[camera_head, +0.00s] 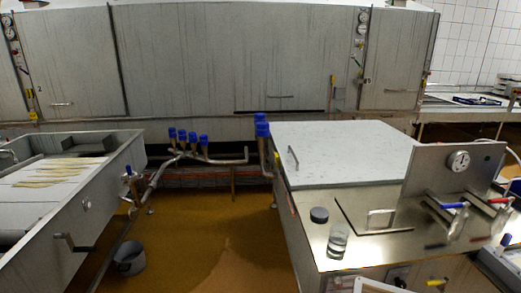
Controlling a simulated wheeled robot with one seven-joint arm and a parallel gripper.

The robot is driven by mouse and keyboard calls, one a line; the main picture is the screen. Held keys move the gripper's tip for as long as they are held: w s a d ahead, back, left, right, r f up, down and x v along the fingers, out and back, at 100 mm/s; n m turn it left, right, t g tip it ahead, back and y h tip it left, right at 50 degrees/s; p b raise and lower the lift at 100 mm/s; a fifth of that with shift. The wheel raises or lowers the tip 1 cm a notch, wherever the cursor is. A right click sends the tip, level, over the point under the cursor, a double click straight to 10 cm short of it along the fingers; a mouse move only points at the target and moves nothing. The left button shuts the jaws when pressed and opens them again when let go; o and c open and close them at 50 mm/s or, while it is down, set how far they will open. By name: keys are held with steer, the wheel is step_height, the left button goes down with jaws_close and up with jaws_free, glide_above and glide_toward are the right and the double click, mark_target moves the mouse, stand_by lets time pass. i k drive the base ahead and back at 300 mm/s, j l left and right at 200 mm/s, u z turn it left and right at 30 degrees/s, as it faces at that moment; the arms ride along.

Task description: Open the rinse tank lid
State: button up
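A steel tank unit stands at the right. A large pale speckled lid (350,152) lies flat and closed on it, with a bar handle (293,158) at its left edge. On the steel top (325,258) in front is a smaller panel with a dark edge and a metal loop handle (380,219); it also lies flat. I cannot tell from labels which one is the rinse tank lid. My gripper is not in view.
A dark round puck (319,215) and a clear glass (338,241) stand on the steel top. A gauge panel (430,172) and coloured valve levers (453,205) are at the right. An open vat (75,215) and a bucket (129,258) are at left. Brown floor between is clear.

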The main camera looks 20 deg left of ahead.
mark_target(312, 155)
steer(key=j, duration=0.7)
steer(key=i+j+u, duration=0.1)
steer(key=j, duration=0.55)
steer(key=i+j, duration=0.1)
steer(key=j, duration=0.6)
steer(key=i+j+u, duration=0.15)
steer(key=i+j, duration=0.65)
steer(key=i, duration=0.15)
